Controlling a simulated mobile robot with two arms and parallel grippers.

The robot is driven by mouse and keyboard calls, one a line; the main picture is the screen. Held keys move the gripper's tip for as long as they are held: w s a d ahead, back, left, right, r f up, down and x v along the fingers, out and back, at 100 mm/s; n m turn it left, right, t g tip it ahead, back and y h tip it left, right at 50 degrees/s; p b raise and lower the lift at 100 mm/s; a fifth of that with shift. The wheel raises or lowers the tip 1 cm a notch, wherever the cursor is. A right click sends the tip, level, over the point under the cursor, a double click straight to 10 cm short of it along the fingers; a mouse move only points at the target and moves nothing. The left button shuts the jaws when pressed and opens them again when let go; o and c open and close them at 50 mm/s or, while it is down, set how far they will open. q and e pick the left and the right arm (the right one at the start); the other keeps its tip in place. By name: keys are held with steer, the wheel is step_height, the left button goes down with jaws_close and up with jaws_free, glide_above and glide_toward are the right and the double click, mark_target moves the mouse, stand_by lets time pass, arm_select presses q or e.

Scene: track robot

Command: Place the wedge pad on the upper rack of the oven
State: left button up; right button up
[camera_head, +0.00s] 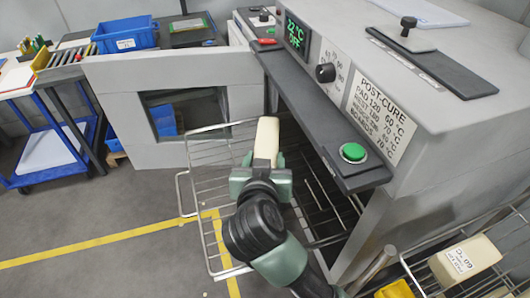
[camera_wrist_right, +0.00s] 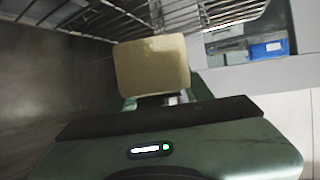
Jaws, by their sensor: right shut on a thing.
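A cream wedge pad (camera_head: 266,140) is held upright-looking in my right gripper (camera_head: 263,168), which is shut on it. In the right wrist view the pad (camera_wrist_right: 152,66) stands out beyond the jaws. The oven (camera_head: 455,75) is open, and a wire rack (camera_head: 205,185) sticks out of it. The pad and gripper overlap this rack in the head view; their height relative to it is unclear. Dark wire bars (camera_head: 325,205) show inside the opening, partly hidden by my arm. In the wrist view, rack wires (camera_wrist_right: 230,12) run behind and above the pad. My left gripper is not visible.
The open oven door (camera_head: 120,85) stands to the left, with a window. A control ledge (camera_head: 320,120) with a green button (camera_head: 353,152) overhangs the opening. Another labelled pad (camera_head: 465,258) sits in a wire holder at lower right. A blue cart (camera_head: 55,140) stands far left.

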steer(key=shift+f, duration=0.4)
steer(key=f, duration=0.2)
steer(key=s+f, duration=0.1)
steer(key=f, duration=0.1)
steer(key=shift+f, duration=0.6)
step_height(320, 180, down, 3)
steer(key=shift+w+f+b, duration=0.1)
steer(key=shift+f+b, duration=0.05)
steer(key=shift+b, duration=0.2)
steer(key=shift+f, duration=0.1)
steer(key=o, duration=1.2)
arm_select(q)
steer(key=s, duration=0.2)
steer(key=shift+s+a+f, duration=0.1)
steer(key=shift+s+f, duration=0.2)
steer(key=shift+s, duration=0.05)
arm_select(e)
steer(key=shift+o, duration=1)
